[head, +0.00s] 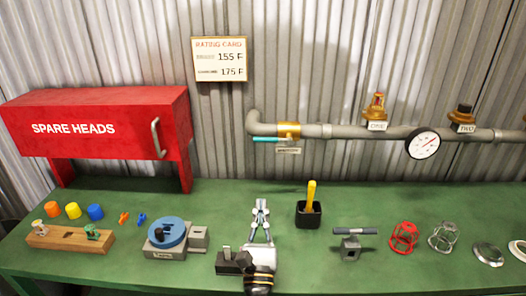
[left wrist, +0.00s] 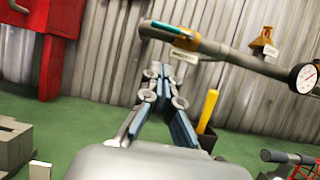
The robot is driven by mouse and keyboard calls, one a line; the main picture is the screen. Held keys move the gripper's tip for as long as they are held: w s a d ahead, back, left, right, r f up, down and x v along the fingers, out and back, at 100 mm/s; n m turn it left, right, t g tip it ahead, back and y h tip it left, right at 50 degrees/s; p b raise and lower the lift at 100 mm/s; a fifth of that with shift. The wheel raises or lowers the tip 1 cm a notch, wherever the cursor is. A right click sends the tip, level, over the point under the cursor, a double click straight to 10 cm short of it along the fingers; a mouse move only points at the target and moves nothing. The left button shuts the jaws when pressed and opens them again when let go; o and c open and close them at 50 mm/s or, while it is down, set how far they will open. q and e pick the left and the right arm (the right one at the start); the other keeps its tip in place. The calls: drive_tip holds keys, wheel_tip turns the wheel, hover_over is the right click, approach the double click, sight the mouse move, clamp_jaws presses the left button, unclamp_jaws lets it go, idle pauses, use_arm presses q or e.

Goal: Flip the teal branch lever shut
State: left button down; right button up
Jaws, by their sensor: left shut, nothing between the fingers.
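The teal branch lever (head: 267,139) lies about level, pointing left from a brass valve (head: 289,131) on the grey pipe, near its left elbow. A small tag (head: 288,151) hangs under the valve; I cannot read it. In the left wrist view the lever (left wrist: 166,27) shows at the top, beyond the fingertips. My left gripper (head: 260,204) is shut and empty, pointing up above the green bench, below the lever and apart from it. Its fingers (left wrist: 160,72) show closed in the left wrist view. My right gripper is not in view.
A black cup (head: 308,216) with a yellow handle stands right of my left gripper. A red SPARE HEADS cabinet (head: 100,120) is at the left. Along the pipe are two sprinkler heads (head: 376,107) (head: 462,115) and a gauge (head: 422,144). Loose parts and tools lie on the bench (head: 345,200).

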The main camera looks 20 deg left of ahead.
use_arm(q)
drive_tip(key=p, duration=0.3)
approach(271, 140)
drive_tip(key=w+a, duration=0.4)
drive_tip(key=w, duration=0.2)
drive_tip(key=shift+w+a+r, duration=0.1)
drive_tip(key=shift+w+r, duration=0.25)
drive_tip(key=shift+w, duration=0.15)
drive_tip(key=shift+p, duration=0.3)
drive_tip(key=shift+r, duration=0.1)
drive_tip(key=shift+a+r+m+h, duration=0.15)
drive_tip(key=shift+m+h, duration=0.25)
drive_tip(key=shift+m, duration=0.2)
